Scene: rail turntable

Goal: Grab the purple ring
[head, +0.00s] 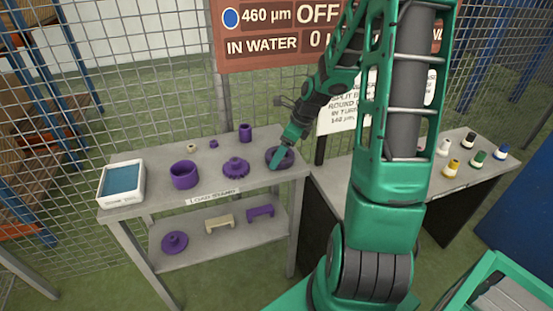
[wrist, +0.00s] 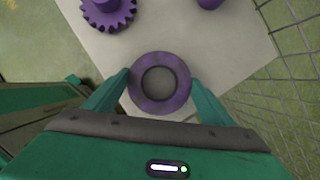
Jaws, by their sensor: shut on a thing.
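The purple ring (wrist: 159,58) lies flat at the edge of the grey load stand (wrist: 235,30), with its round hole facing the wrist camera. My gripper (wrist: 160,84) has one green finger on each side of the ring and is shut on its outer rim. In the head view the ring (head: 286,157) is at the right end of the stand's top (head: 215,190), partly covered by my gripper (head: 281,158). I cannot tell whether the ring is still touching the top.
A purple gear (head: 236,167), a hollow purple cylinder (head: 184,175), a smaller purple cylinder (head: 245,133) and a white tray with blue inside (head: 108,199) share the top. A lower shelf (head: 190,252) holds more parts. Wire mesh fence (head: 150,90) stands behind. Bottles stand on the right table (head: 443,195).

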